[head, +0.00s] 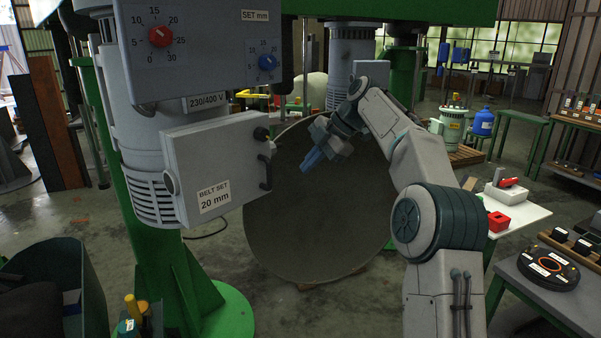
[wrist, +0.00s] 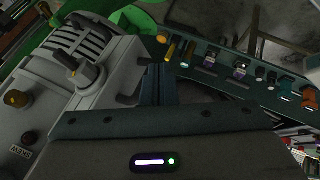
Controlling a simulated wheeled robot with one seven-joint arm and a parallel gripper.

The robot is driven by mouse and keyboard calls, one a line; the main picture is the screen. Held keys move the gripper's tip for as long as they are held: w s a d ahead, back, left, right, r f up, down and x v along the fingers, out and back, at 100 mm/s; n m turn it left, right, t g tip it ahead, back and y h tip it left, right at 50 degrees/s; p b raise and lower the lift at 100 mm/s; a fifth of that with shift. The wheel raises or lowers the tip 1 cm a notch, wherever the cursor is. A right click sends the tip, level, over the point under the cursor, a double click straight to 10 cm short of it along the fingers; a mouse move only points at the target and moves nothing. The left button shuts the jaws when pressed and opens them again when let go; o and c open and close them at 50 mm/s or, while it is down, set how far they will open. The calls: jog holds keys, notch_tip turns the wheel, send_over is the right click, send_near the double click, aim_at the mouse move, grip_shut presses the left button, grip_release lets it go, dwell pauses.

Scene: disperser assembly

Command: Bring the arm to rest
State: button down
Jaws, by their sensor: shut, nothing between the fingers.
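My gripper (head: 308,165) is raised at the end of my bent arm in the head view, in front of a large dark round dish (head: 320,215). Its blue fingers point down and to the left and are together, with nothing between them. The fingers (wrist: 160,82) also show in the wrist view, reaching up past the dark wrist housing. They are apart from the grey cabinet marked "BELT SET 20 mm" (head: 215,168), which is to their left in the head view.
A panel with a red knob and a blue knob (head: 205,45) hangs at the upper left. Benches with a red box (head: 498,221) and a black round device (head: 549,268) are at the right. In the wrist view, a grey machine (wrist: 75,75) lies left and a tool rack (wrist: 235,72) right.

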jog(key=s+f+m+h, duration=0.35)
jog(key=s+m, duration=0.75)
jog(key=s, duration=0.4)
jog(key=s+d+f+m+h, duration=0.1)
jog(key=s+d+f+m, duration=0.2)
jog(key=s, duration=0.5)
jog(key=s+d+f+m+t+h, duration=0.1)
jog(key=s+d+f+m, duration=0.2)
jog(key=s+f+m, duration=0.2)
jog(key=s+d+f+m+h, duration=0.1)
jog(key=s+d+f+m, duration=0.2)
jog(key=s, duration=0.8)
notch_tip(320, 180, down, 2)
jog(key=m, duration=0.2)
jog(key=shift+m+t+h, duration=0.3)
jog(key=shift+h, duration=0.05)
